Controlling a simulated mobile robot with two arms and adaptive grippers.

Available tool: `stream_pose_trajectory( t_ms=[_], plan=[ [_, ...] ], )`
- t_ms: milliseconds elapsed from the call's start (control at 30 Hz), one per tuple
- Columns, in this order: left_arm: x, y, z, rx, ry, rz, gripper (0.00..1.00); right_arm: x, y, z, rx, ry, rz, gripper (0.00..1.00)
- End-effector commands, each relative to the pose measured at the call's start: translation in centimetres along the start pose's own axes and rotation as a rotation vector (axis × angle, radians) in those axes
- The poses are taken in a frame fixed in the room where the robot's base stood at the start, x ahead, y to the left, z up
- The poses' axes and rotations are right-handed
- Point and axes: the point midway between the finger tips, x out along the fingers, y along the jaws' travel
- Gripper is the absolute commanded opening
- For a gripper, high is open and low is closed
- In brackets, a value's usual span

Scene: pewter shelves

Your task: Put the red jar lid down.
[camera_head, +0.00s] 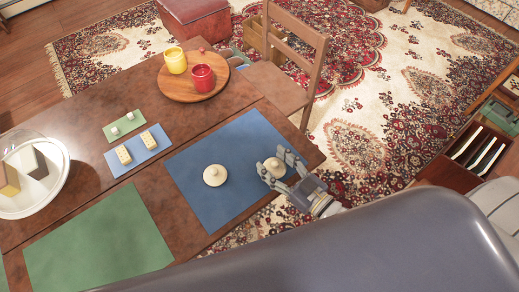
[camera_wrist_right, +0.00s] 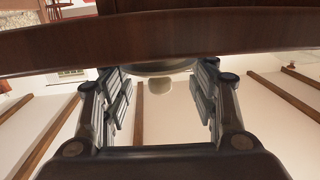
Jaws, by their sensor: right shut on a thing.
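My right gripper (camera_head: 284,170) is at the right side of the blue mat (camera_head: 203,141), shut on a cream round lid with a small knob (camera_head: 273,165). I see no red on this lid; height above the mat cannot be told. In the right wrist view, the gripper's fingers (camera_wrist_right: 163,100) stand on both sides of a grey rounded rim (camera_wrist_right: 160,67). A second cream knobbed lid (camera_head: 214,175) lies on the blue mat to the left. The red jar (camera_head: 203,78) and yellow jar (camera_head: 175,60) stand on a round wooden tray (camera_head: 181,91). My left gripper is not in view.
A green mat (camera_head: 98,243) lies front left. Small blocks sit on a light blue mat (camera_head: 131,157) and small green mat (camera_head: 111,130). A clear dome on a white plate (camera_head: 58,190) is far left. A chair (camera_head: 283,83) stands behind the table. Blue mat space between the lids is bare.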

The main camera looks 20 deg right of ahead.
Motion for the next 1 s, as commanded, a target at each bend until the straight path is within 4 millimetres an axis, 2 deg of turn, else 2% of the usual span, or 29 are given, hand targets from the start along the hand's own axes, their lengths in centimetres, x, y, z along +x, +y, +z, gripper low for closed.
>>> stream_pose_trajectory(
  t_ms=[33, 233, 467, 567, 933, 967, 1000],
  plan=[
    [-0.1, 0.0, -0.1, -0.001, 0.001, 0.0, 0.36, 0.8, 0.0, -0.2, 0.0, 0.004, 0.0, 0.29],
    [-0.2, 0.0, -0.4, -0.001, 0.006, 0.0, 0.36, 2.3, 0.0, -0.2, 0.001, 0.003, 0.0, 0.29],
    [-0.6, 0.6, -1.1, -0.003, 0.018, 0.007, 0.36, 6.0, 0.0, -0.5, 0.001, 0.004, 0.0, 0.29],
    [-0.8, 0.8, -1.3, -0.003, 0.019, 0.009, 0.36, 5.9, 0.0, 0.2, 0.002, -0.002, 0.0, 0.29],
    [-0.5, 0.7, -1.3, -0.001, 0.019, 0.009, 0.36, 5.9, 0.0, 0.7, 0.001, 0.0, 0.0, 0.29],
    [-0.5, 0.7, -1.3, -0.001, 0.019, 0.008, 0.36, 5.8, 0.0, 0.6, 0.001, -0.001, 0.0, 0.59],
    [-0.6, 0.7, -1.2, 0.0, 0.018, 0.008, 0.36, 5.8, 0.0, 0.6, 0.001, -0.001, 0.0, 0.68]
  ],
)
